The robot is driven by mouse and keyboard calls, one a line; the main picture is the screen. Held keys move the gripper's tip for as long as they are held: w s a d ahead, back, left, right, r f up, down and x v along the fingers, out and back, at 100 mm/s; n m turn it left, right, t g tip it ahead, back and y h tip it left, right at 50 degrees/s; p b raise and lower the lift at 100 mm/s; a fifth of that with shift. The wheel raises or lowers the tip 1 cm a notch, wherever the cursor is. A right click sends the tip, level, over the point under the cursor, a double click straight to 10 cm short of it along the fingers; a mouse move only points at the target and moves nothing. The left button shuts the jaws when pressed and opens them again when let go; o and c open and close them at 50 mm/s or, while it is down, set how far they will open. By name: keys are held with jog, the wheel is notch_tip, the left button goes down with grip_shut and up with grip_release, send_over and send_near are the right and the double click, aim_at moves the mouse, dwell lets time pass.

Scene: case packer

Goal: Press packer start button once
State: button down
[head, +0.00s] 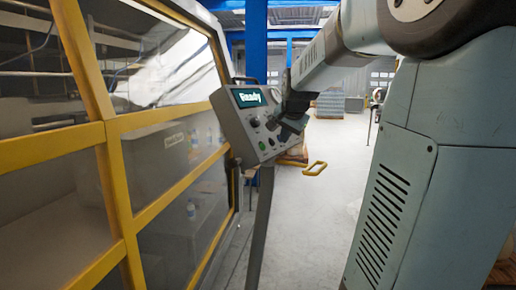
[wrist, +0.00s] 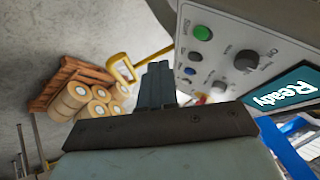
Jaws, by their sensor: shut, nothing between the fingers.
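The packer's grey control panel (head: 236,128) stands on a post, with a lit screen (head: 248,98) reading "Ready". In the wrist view the panel (wrist: 225,25) fills the upper right, tilted in the picture, and its screen (wrist: 285,92) also reads "Ready". A green button (wrist: 202,33) sits near the panel's edge, with a small label beside it that appears to read "Start". My gripper (wrist: 157,68) is shut and empty, its fingertips left of and below the green button in the picture. In the head view my gripper (head: 277,124) is in front of the panel's right side; contact cannot be told.
A blue button (wrist: 195,56) and a large black knob (wrist: 246,60) sit near the green one. The yellow-framed packer enclosure (head: 112,130) stands left of the panel. A pallet of rolls (wrist: 85,93) and a yellow handle-like rail (head: 315,168) lie beyond.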

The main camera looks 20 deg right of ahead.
aim_at(263, 146)
jog(key=w+d, duration=0.1)
jog(key=w+d+m, duration=0.1)
jog(key=d, duration=0.1)
jog(key=w+d+m, duration=0.1)
jog(key=shift+w+d+r+h, duration=0.2)
jog(key=shift+w+r+h, duration=0.05)
jog(key=shift+w+h, duration=0.15)
jog(key=w+a+f, duration=0.4)
jog(key=w, duration=0.2)
jog(key=shift+w+a+f, duration=0.15)
jog(key=shift+f, duration=0.05)
jog(key=shift+w, duration=0.1)
dwell(2.1)
jog(key=shift+w+a+f, duration=0.15)
jog(key=shift+w+a, duration=0.05)
